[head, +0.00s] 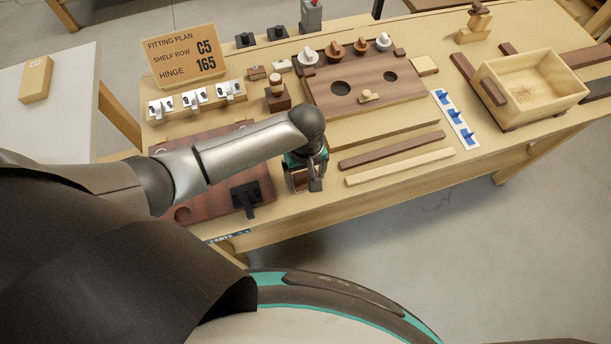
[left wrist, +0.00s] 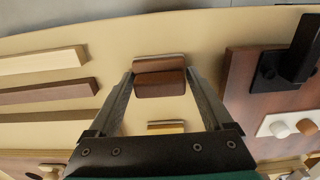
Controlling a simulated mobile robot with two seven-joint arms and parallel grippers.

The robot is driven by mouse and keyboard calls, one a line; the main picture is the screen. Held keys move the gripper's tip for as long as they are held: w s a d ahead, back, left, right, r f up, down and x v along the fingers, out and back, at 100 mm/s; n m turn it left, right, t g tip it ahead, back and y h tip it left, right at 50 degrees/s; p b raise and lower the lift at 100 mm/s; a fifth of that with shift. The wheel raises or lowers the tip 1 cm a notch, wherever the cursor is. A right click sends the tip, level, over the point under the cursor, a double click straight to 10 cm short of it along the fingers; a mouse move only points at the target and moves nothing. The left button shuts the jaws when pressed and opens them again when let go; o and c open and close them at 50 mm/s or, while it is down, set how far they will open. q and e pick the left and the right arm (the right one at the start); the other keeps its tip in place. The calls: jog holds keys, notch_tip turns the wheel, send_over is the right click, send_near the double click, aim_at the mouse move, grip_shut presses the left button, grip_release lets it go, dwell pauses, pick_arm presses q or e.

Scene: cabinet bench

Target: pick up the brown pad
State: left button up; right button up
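The brown pad (left wrist: 160,78) shows in the left wrist view as a small rounded brown block with a pale edge at its far side. It lies between the fingertips of my left gripper (left wrist: 160,72), one finger on each side. Whether the fingers press on it or only stand close beside it I cannot tell. In the head view my left gripper (head: 308,178) points down near the front edge of the bench, and a brown block shows at its fingers, partly hidden. My right gripper is in neither view.
On the bench (head: 400,190), a dark board with a black handle (head: 245,196) stands left of the gripper. Long strips (head: 400,167) lie to its right. A board with round holes (head: 365,92), a blue-hook strip (head: 455,119), a wooden tray (head: 532,85) and a sign (head: 183,56) stand farther off.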

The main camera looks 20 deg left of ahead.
aim_at(305, 173)
pick_arm(q)
jog(key=c, duration=0.9)
notch_tip(305, 173, up, 20)
jog(key=p, duration=0.5)
jog(key=o, duration=0.7)
jog(key=c, duration=1)
